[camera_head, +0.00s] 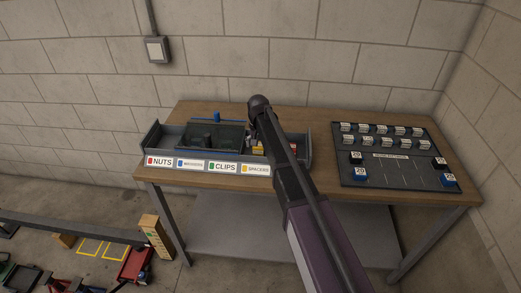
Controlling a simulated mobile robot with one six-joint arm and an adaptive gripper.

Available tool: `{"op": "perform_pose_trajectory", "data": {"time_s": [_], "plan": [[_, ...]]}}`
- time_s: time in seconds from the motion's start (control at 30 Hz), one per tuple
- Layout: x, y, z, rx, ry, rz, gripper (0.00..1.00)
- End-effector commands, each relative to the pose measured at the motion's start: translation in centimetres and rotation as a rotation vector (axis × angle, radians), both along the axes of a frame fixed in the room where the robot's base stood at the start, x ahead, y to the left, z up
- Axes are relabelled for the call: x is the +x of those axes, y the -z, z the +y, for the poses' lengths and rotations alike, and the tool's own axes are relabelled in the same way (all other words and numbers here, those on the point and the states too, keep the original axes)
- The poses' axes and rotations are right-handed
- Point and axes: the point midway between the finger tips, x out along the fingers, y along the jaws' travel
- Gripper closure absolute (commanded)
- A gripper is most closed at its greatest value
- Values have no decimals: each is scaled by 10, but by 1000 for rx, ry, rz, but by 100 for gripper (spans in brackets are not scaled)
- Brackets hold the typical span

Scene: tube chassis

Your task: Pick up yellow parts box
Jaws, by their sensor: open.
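A grey organiser tray (150,139) stands on the left part of the wooden table. A small yellow patch (257,150), likely the yellow parts box, shows inside its right half, mostly hidden by my arm. My dark arm crosses the view from the bottom and ends in a round joint above the tray, near the yellow patch. The fingers of my gripper do not show clearly; they are hidden by the arm.
Dark bins (202,134) fill the tray's left and middle, and a red part (290,149) shows right of my arm. Front labels read NUTS, CLIPS and SPACERS. A dark board (398,172) with several small blocks lies right. A block wall (235,65) stands behind.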

Motion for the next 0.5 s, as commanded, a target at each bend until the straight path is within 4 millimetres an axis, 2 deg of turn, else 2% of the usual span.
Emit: {"op": "perform_pose_trajectory", "data": {"time_s": [0.17, 0.43, 0.47, 0.5], "plan": [[0, 0, 0, 0, 0, 0, 0], [0, 0, 0, 0, 0, 0, 80], [0, 0, 0, 0, 0, 0, 87], [0, 0, 0, 0, 0, 0, 87]]}}
